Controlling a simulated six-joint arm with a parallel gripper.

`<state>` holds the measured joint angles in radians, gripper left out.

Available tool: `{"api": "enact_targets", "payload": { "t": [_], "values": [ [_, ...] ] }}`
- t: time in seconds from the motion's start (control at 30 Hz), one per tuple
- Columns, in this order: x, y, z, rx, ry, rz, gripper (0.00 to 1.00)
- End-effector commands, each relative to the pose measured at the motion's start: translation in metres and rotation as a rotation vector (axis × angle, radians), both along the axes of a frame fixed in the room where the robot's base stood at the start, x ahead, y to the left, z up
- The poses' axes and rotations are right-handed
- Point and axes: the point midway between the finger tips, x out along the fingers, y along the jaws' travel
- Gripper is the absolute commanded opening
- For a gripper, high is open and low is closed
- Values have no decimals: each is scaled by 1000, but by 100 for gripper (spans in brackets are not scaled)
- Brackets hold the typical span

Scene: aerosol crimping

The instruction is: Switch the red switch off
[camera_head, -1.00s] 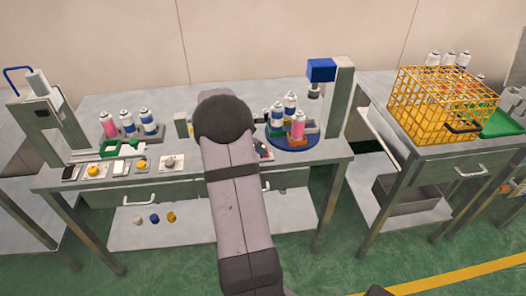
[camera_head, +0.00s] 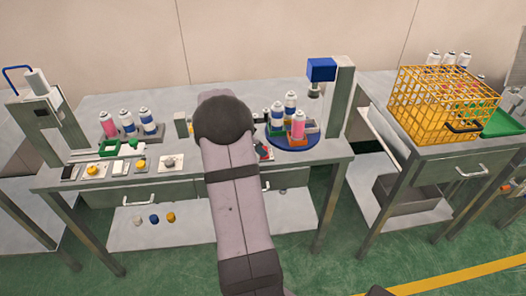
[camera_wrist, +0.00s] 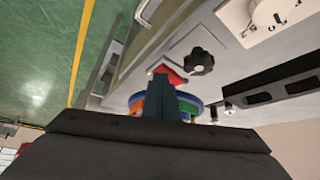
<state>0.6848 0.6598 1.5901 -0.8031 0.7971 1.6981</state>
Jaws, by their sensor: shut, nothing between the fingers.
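The red switch (camera_wrist: 172,74) shows in the wrist view as a red patch on a pale plate, partly hidden behind my fingertips. A small red part (camera_head: 265,152) beside my arm in the head view appears to be the same switch. My gripper (camera_wrist: 161,72) is shut and empty, with its fingertips over or against the red part. I cannot tell whether they touch it. The switch's position cannot be made out. In the head view my arm hides most of the gripper.
A black knob (camera_wrist: 199,61) sits close beside the switch. A blue turntable (camera_head: 291,143) with several cans stands right of my arm, below a blue-headed press (camera_head: 321,70). More cans and buttons are on the bench's left. A yellow crate (camera_head: 440,105) stands on the right table.

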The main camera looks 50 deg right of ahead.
Motion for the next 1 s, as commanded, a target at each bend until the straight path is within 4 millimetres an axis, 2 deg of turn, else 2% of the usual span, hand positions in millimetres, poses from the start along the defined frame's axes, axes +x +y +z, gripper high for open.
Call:
{"api": "enact_targets", "payload": {
  "t": [0.7,1.0],
  "values": [
    [0,0,45,-1,-2,-1,0],
    [0,0,50,0,0,0,0]
  ]
}}
